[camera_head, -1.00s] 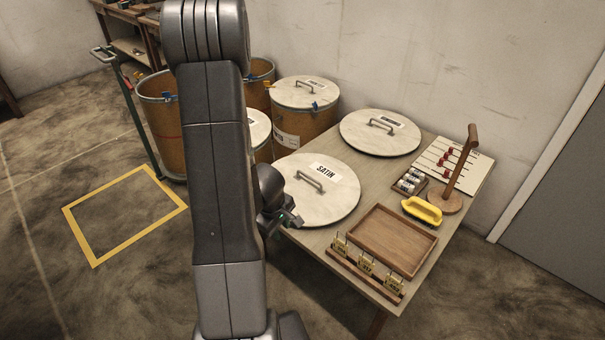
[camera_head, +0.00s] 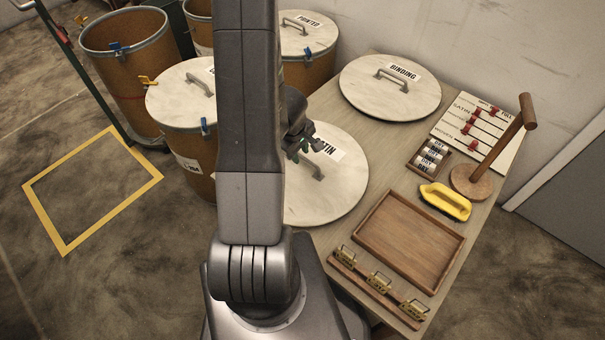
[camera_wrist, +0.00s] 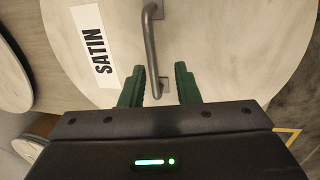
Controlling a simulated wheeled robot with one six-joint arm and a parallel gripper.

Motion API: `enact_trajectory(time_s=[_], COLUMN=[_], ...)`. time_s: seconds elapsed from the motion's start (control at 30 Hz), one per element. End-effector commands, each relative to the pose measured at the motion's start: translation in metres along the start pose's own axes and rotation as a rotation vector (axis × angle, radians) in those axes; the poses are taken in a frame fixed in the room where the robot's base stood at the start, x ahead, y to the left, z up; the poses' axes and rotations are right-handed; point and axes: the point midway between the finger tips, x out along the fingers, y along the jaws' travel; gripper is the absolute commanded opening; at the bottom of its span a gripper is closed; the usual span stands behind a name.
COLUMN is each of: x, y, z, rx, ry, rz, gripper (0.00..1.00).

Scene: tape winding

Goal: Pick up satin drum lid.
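The satin drum lid (camera_head: 340,200) is a round pale disc with a metal bar handle and a white label; it lies flat on the table's left part. My arm hides its left side in the head view. In the wrist view the lid (camera_wrist: 240,40) fills much of the picture, with the SATIN label (camera_wrist: 95,45) left of the handle (camera_wrist: 150,45). My gripper (camera_wrist: 159,85) is open, its green fingers on either side of the handle's near end, with gaps showing. In the head view my gripper (camera_head: 312,147) is over the lid; I cannot tell its exact height.
The binding lid (camera_head: 365,100) lies at the table's back. A wooden tray (camera_head: 385,285), yellow-handled tool (camera_head: 445,201), wooden stand (camera_head: 470,185) and marker board (camera_head: 500,125) occupy the right side. Drums (camera_head: 130,75) stand at left. A yellow floor square (camera_head: 40,215) is empty.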

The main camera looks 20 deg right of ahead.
Motion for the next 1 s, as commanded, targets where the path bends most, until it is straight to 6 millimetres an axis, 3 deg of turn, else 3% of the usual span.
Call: enact_trajectory(time_s=[0.17, 0.37, 0.5, 0.87, 1.0], x=[0.01, 0.042, 0.053, 0.055, 0.055], y=[0.0, 0.003, 0.003, 0.004, 0.004], z=[0.0, -0.003, -0.003, -0.004, -0.004], rx=[-0.001, 0.0, 0.0, -0.001, -0.001], ry=[0.0, -0.001, 0.0, 0.001, 0.0], rz=[0.0, -0.002, -0.001, 0.0, 0.0], gripper=[0.29, 0.29, 0.29, 0.29, 0.01])
